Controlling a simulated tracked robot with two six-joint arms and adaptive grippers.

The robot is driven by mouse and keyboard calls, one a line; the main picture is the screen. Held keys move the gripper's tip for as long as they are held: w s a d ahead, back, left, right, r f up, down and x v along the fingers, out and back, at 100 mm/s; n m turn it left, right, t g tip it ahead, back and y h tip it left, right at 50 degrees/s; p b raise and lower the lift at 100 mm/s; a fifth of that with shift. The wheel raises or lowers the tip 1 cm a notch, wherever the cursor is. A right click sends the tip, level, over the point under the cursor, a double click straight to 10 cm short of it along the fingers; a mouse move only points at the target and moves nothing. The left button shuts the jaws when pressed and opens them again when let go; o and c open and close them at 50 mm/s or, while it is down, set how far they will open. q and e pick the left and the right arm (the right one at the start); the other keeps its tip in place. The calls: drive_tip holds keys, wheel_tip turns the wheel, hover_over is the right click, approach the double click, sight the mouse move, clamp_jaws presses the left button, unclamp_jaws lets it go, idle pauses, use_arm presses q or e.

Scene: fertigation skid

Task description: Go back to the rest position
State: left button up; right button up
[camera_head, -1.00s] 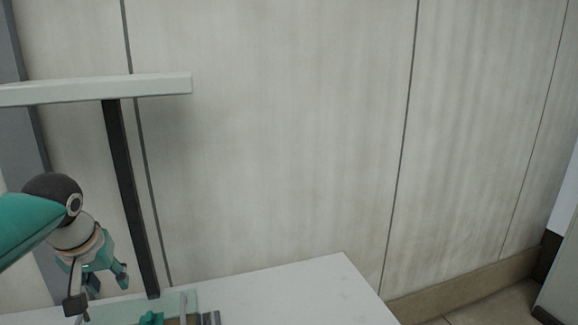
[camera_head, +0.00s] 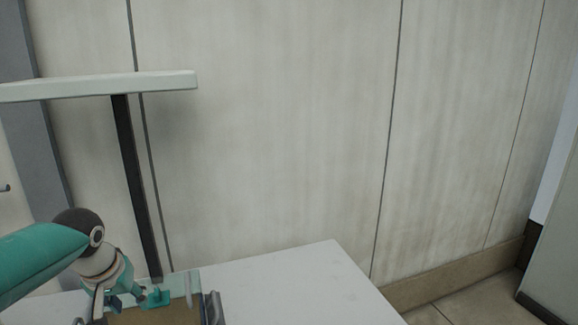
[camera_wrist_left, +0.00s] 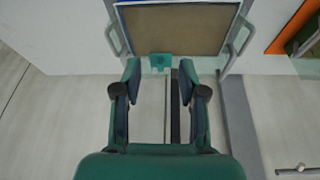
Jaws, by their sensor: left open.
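My left gripper (camera_head: 112,302) is at the lower left of the head view, beside a brown-floored tray (camera_head: 160,316). In the left wrist view its two fingers (camera_wrist_left: 160,82) are spread apart with nothing between them. The tray (camera_wrist_left: 210,30) lies beyond the fingertips there, with a grey handle on each side. A small teal piece (camera_wrist_left: 160,61) sits at the tray's near edge, and it also shows in the head view (camera_head: 156,298). My right gripper is in neither view.
A white tabletop (camera_head: 300,285) carries the tray; its right part is bare. A dark post (camera_head: 137,190) with a pale crossbar (camera_head: 120,84) rises behind my left gripper. A panelled wall (camera_head: 270,150) stands behind. Tiled floor (camera_head: 460,305) shows at lower right.

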use_arm(q)
drive_tip(key=s+d+f+m+g+h, duration=0.15)
drive_tip(key=d+f, duration=0.45)
drive_tip(key=f, duration=0.6)
drive_tip(key=s+d+f+m+h, duration=0.1)
drive_tip(key=d+f+h, duration=0.1)
drive_tip(key=d+f, duration=0.65)
drive_tip(key=s+d+f+n+g+h, duration=0.1)
drive_tip(key=s+d+f, duration=0.2)
drive_tip(key=s+f, duration=0.7)
drive_tip(key=s+d+f+g, duration=0.1)
drive_tip(key=s+d+f, duration=0.3)
drive_tip(key=s+f, duration=0.5)
wheel_tip(320, 180, down, 10)
drive_tip(key=b, duration=0.9)
drive_tip(key=shift+s+r, duration=0.15)
drive_tip(key=shift+s, duration=0.25)
